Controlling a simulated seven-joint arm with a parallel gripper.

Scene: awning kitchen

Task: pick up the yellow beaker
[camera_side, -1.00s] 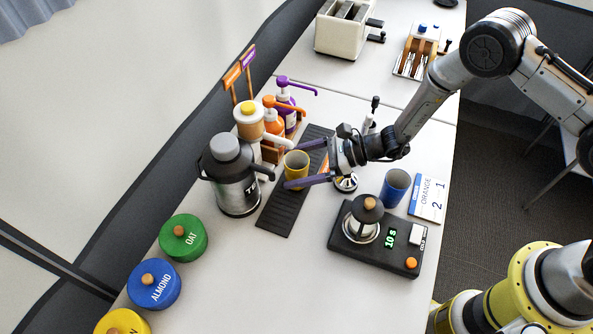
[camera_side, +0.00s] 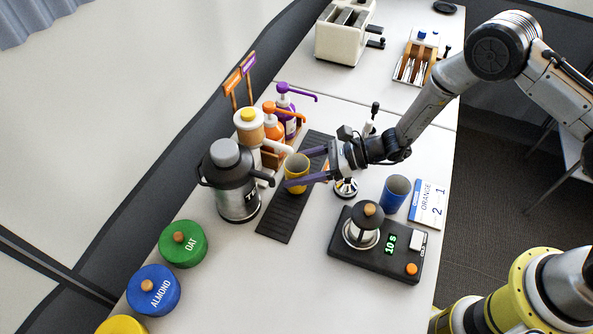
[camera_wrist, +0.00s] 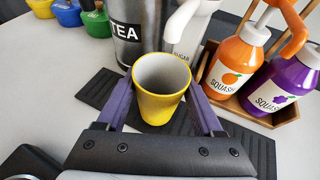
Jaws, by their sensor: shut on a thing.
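The yellow beaker (camera_side: 297,172) is upright and empty over the black ribbed mat (camera_side: 284,218) in the side view. My gripper (camera_side: 299,167) reaches it from the right, with one purple finger on each side of it. In the wrist view the beaker (camera_wrist: 160,94) sits between the two fingers (camera_wrist: 160,108), which are shut on its sides. I cannot tell whether its base touches the mat.
The tea flask (camera_side: 237,185) stands left of the beaker. The sugar dispenser (camera_side: 250,128) and orange (camera_side: 273,128) and purple (camera_side: 287,110) squash bottles stand behind it. A blue cup (camera_side: 396,192) and black scale (camera_side: 376,243) are at the right. Lidded tins line the front left.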

